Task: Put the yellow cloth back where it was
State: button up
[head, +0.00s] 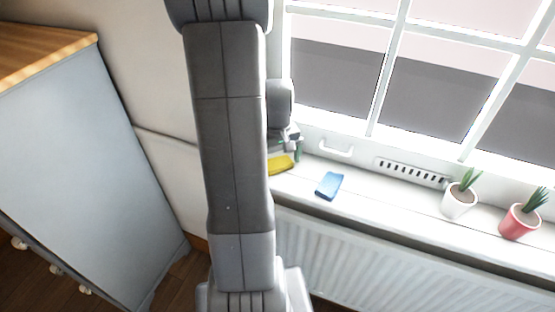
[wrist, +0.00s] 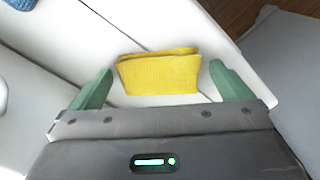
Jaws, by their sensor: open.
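The yellow cloth (head: 281,165) lies folded on the left end of the white window sill (head: 400,208), partly hidden by my arm in the head view. In the wrist view the yellow cloth (wrist: 158,73) sits ahead of my gripper (wrist: 160,85), within the span between its two green fingers. The fingers stand apart, with a gap on each side of the cloth. In the head view my gripper (head: 292,146) is mostly hidden behind my arm, just above the cloth.
A blue cloth or sponge (head: 330,185) lies on the sill right of the yellow cloth. Further right stand a white plant pot (head: 459,202) and a red plant pot (head: 519,221). A radiator (head: 370,262) is below the sill; a grey cabinet (head: 85,165) stands left.

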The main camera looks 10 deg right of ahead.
aim_at(277, 161)
notch_tip(277, 161, up, 12)
dwell(0.4)
jog(key=shift+f, duration=4.6)
